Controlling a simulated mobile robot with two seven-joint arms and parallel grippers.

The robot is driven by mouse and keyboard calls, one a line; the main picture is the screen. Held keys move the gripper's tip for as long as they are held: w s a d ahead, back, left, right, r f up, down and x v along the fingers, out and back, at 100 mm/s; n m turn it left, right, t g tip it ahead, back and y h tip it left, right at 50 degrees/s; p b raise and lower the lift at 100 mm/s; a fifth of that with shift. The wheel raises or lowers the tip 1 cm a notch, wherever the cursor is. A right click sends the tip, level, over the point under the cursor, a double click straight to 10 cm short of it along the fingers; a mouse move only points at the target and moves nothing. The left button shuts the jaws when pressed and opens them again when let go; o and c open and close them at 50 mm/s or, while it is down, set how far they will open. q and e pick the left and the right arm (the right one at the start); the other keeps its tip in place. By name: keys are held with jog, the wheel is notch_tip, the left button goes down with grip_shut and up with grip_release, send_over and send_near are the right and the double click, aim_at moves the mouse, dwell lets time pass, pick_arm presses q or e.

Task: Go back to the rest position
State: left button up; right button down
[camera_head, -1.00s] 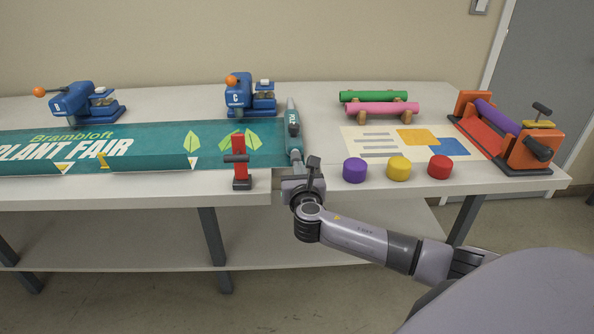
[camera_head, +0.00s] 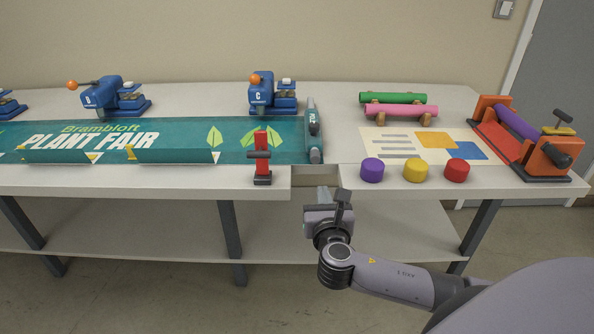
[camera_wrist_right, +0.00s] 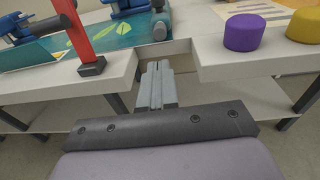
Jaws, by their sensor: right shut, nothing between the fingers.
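My right gripper (camera_head: 322,197) is in front of the table's front edge, by a notch in the tabletop, and holds nothing. In the right wrist view its two fingers (camera_wrist_right: 157,72) are together, pointing at the notch. No part of my left gripper shows. The white table (camera_head: 400,196) carries a teal banner (camera_head: 185,130) reading "Brambloft PLANT FAIR". A teal tool (camera_head: 313,135) lies across the banner's right end, just behind the notch.
A red upright clamp (camera_head: 262,160) stands near the front edge, left of the notch. Purple (camera_head: 372,170), yellow and red pucks sit to the right. An orange roller machine (camera_head: 520,140) stands at the far right. Blue presses (camera_head: 272,95) line the back. A lower shelf (camera_head: 180,230) runs underneath.

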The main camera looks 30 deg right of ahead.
jog(key=s+a+f+m+g+y+p, duration=0.1)
jog(key=s+a+f+m+g+y, duration=0.15)
jog(key=s+a+f+m, duration=0.35)
jog(key=s+a+f+m+g+y+p, duration=0.1)
jog(key=s+a+f+m+y, duration=0.25)
jog(key=f, duration=0.35)
jog(key=s+a+f+m+y, duration=0.2)
jog(key=s+m, duration=0.4)
jog(key=m, duration=0.3)
jog(key=s+a+f+m+y, duration=0.1)
jog(key=s+a+m+y, duration=0.1)
jog(key=s+m, duration=0.4)
jog(key=m, duration=0.3)
jog(key=shift+a+f+m+g+p, duration=0.2)
jog(key=shift+f+m+g+p, duration=0.15)
jog(key=shift+p, duration=0.05)
jog(key=shift+w, duration=0.2)
dwell(2.3)
